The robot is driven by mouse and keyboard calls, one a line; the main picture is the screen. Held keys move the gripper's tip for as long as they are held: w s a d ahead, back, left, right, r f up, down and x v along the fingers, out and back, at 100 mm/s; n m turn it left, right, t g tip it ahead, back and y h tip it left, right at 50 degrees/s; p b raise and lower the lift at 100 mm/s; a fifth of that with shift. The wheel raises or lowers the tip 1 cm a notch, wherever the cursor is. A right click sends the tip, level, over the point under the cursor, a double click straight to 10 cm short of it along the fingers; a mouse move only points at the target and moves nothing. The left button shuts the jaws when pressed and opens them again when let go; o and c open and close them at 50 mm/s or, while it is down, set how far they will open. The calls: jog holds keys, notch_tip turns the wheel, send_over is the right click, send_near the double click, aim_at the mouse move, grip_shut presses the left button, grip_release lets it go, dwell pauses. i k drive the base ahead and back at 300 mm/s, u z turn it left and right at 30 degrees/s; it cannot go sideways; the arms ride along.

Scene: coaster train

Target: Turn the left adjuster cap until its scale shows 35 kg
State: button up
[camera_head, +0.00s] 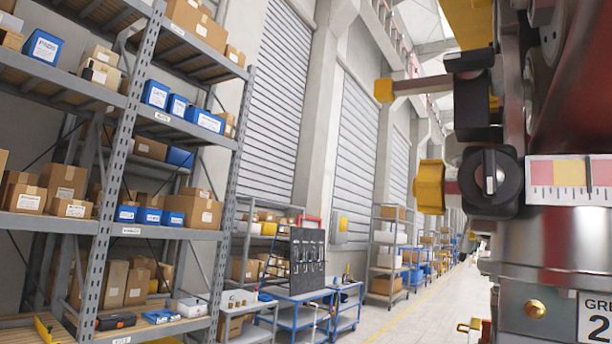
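Machinery of the train fills the right edge. A black round knob (489,178) with a white mark sits on it, perhaps an adjuster cap; I cannot tell whether it is the left one. A scale plate (563,180) to its right has pink and yellow bands, tick marks and a dark pointer line toward its right side. No kg figure can be read on it, and its right end is cut off. My gripper is not visible.
A yellow-ended bar (384,91) juts left above. A partly cut-off label (596,317) reads "GRE" and "2". Tall shelving (135,120) with boxes stands left. Blue carts (305,310) stand beyond. The aisle floor (420,315) is clear in the middle.

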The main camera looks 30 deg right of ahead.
aim_at(427, 189)
jog(key=u, duration=0.65)
jog(key=i, duration=2.7)
jog(key=z, duration=3.6)
